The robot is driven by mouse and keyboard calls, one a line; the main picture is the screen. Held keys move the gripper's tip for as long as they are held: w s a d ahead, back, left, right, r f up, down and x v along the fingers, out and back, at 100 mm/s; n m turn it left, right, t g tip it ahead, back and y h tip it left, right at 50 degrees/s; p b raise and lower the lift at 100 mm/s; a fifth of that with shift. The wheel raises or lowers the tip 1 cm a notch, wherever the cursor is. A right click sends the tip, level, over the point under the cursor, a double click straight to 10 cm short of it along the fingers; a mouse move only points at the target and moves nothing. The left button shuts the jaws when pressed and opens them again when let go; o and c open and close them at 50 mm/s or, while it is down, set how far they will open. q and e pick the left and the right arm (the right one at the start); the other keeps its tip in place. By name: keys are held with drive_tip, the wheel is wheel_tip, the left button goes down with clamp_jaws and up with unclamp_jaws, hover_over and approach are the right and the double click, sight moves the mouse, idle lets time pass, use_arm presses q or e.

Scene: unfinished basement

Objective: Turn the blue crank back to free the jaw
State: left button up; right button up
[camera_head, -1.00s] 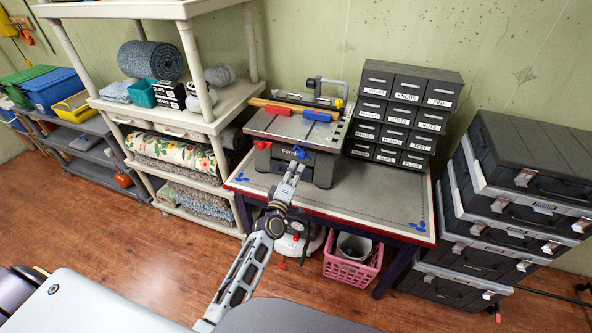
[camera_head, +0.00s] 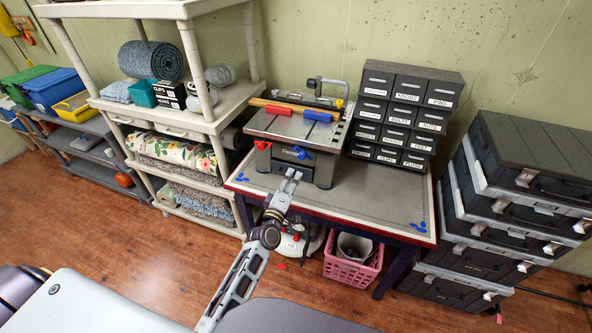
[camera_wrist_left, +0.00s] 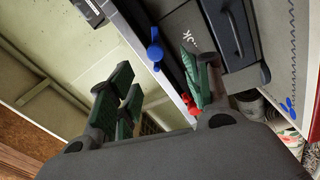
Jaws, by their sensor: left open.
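The blue crank (camera_head: 303,153) is on the front of the grey bench-top machine (camera_head: 320,158), right of a red crank (camera_head: 262,145). A blue jaw (camera_head: 318,116) and a red jaw (camera_head: 278,110) sit on its top, by a wooden rod. My left gripper (camera_head: 291,173) is open, in front of the machine and just below the blue crank, apart from it. In the left wrist view the blue crank (camera_wrist_left: 155,50) shows beyond the gap between the green-padded fingers, with nothing between them. My right gripper is not in view.
The machine stands on a table with a grey mat (camera_head: 375,205). A labelled drawer cabinet (camera_head: 405,115) stands behind right. A cream shelf (camera_head: 190,120) is close on the left. A pink basket (camera_head: 350,272) is under the table, and stacked cases (camera_head: 500,210) stand right.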

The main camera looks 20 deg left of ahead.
use_arm(q)
drive_tip(key=s+n, duration=0.1)
drive_tip(key=n, duration=0.9)
drive_tip(key=s+a+r+n+h+b, duration=0.1)
drive_tip(key=n, duration=0.9)
drive_tip(key=s+n, duration=0.1)
drive_tip(key=n, duration=0.9)
drive_tip(key=shift+a+r, duration=0.25)
